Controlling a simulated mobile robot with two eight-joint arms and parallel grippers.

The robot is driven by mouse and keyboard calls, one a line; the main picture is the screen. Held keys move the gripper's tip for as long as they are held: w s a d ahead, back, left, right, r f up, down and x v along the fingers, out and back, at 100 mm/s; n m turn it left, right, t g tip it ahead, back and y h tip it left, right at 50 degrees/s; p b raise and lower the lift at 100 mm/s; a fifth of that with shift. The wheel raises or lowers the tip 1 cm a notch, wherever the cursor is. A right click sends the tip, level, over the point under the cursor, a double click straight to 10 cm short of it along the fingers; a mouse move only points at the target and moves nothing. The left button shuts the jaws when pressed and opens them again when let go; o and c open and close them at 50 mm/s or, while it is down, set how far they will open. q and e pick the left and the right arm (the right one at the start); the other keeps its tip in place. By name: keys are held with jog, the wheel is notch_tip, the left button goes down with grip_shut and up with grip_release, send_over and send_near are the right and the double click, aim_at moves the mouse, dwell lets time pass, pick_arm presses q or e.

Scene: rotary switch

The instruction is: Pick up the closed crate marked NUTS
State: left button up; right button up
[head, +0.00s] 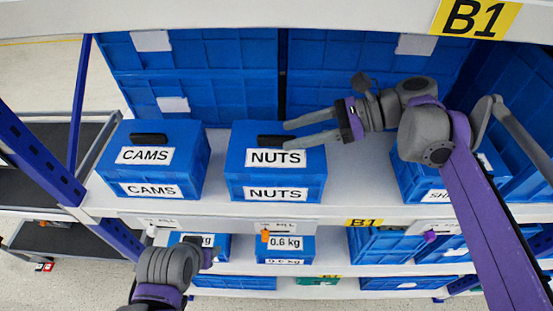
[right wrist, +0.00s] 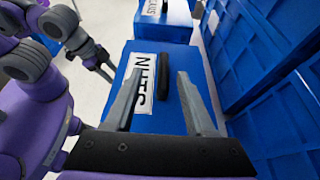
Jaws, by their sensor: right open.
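The closed blue NUTS crate (head: 275,178) stands on the white shelf, with NUTS labels on its lid and front and a black handle (head: 268,140) on top. My right gripper (head: 285,135) is open and empty, coming in from the right over the crate's lid. In the right wrist view, its fingers (right wrist: 160,73) point along the lid of the NUTS crate (right wrist: 165,121), with the handle (right wrist: 168,75) showing between them. I cannot tell whether they touch it. My left gripper (head: 206,257) is low at the front left, apart from the crate; its fingers are unclear.
A blue CAMS crate (head: 158,171) stands left of the NUTS crate with a narrow gap. Another blue crate (head: 415,185) stands at the right, partly behind my right arm. Tall blue bins (head: 240,75) line the back. Bare shelf (head: 355,175) lies right of the NUTS crate.

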aim_at(280, 136)
jog(key=x, duration=0.4)
jog(key=shift+w+a+f, duration=0.2)
jog(key=shift+w+a, duration=0.05)
jog(key=shift+a, duration=0.05)
grip_shut()
dwell(1.1)
